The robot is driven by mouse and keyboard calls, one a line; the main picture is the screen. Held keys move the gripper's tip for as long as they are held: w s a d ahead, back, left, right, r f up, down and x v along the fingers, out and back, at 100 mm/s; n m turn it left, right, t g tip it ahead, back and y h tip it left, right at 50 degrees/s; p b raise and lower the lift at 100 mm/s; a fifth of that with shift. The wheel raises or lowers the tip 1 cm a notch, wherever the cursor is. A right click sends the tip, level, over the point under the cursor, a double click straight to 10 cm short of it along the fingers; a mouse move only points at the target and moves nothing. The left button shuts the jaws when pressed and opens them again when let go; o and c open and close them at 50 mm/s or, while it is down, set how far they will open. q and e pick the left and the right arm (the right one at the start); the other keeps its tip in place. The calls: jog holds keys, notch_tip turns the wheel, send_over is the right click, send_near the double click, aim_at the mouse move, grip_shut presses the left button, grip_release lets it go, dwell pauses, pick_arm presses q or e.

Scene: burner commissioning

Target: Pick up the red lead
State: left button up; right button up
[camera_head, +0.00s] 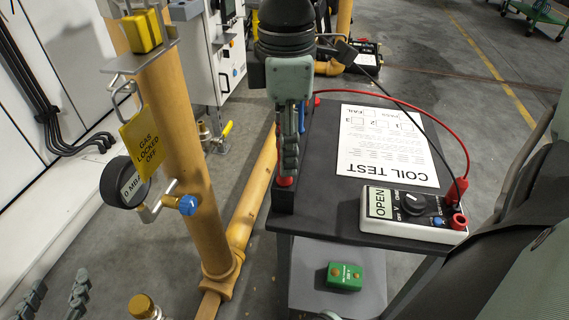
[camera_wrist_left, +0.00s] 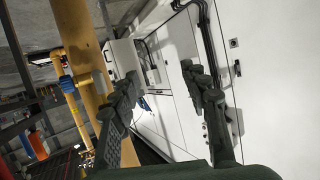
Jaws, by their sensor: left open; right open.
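The red lead (camera_head: 408,106) runs as a red cable from the meter (camera_head: 412,211) across the back of the black table to behind my right gripper. A red end piece (camera_head: 285,181) sits in a black block at the table's left edge. My right gripper (camera_head: 289,160) points down directly over this red piece, its fingers seen edge-on and overlapping, so contact is unclear. My left gripper (camera_head: 54,294) is low at the left, open and empty, away from the lead. Its spread fingers also show in the left wrist view (camera_wrist_left: 165,95).
A white COIL TEST sheet (camera_head: 387,145) lies on the black table. A black lead (camera_head: 412,104) also runs from the meter. A green block (camera_head: 344,277) sits on the lower shelf. A yellow pipe (camera_head: 178,150) with a gauge stands between my grippers.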

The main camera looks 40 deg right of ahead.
jog(key=shift+f, duration=0.65)
pick_arm(q)
jog(key=shift+w+d+r+t+h, duration=0.15)
jog(key=shift+d+r+t+h, duration=0.15)
jog(key=shift+r, duration=0.2)
jog(key=shift+w+d+r+t+h, duration=0.1)
jog(key=shift+d+r+t, duration=0.1)
jog(key=shift+d+r, duration=0.2)
pick_arm(e)
grip_shut()
jog(key=shift+r, duration=0.1)
